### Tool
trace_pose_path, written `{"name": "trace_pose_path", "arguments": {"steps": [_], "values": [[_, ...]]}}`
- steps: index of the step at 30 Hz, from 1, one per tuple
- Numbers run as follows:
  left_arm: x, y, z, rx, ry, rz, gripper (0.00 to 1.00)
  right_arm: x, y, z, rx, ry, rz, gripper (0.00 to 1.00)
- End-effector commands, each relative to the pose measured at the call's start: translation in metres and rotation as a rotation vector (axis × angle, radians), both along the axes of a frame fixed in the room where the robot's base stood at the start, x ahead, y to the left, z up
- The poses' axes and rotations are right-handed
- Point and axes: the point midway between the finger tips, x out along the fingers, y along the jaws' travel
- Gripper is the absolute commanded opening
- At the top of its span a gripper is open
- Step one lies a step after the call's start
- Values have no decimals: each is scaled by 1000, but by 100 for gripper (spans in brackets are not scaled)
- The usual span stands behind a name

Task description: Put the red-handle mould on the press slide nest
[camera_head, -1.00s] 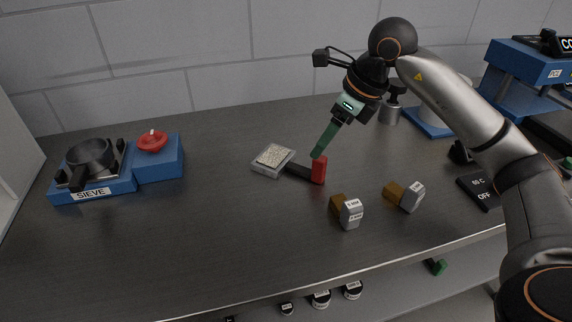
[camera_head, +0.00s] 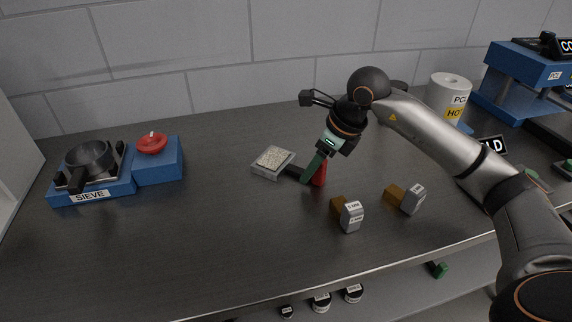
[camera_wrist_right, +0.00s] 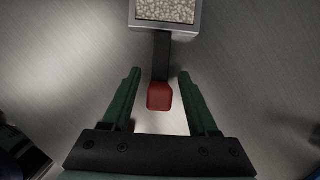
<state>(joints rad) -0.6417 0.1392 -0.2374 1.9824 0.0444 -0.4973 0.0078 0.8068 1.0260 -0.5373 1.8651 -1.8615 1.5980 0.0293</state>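The red-handle mould is a pale square frame (camera_head: 272,162) filled with light pellets, with a black bar ending in a red handle (camera_head: 320,175). It lies on the bench near the middle. In the right wrist view the pellet-filled frame (camera_wrist_right: 166,12) is at the top and the red grip (camera_wrist_right: 160,97) sits between my green fingers, with a gap on each side. My right gripper (camera_head: 309,178) is open around the handle; the fingers (camera_wrist_right: 157,85) do not touch it in the wrist view. My left gripper is not in view. The press slide nest cannot be made out.
Two grey blocks with brown ends (camera_head: 351,215) (camera_head: 411,200) stand close to the right of the handle. A blue sieve station (camera_head: 110,187) with a red knob is at the left. A blue press (camera_head: 520,75) and a white cylinder (camera_head: 446,100) are at the right. The front-left bench is clear.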

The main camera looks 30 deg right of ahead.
Motion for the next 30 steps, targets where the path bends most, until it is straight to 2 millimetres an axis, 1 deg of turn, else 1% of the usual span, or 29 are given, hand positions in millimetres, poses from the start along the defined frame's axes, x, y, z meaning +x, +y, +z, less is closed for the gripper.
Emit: {"name": "trace_pose_path", "arguments": {"steps": [1, 2, 15, 30], "values": [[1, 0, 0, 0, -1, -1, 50, 0, 0, 0, 0, 0, 0, 53], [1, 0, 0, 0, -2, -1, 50, 0, 0, 0, 0, 0, 0, 50], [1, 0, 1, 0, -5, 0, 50, 0, 0, 1, -1, 0, 0, 0], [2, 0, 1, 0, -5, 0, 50, 0, 0, 1, 0, -2, 0, 0]]}}
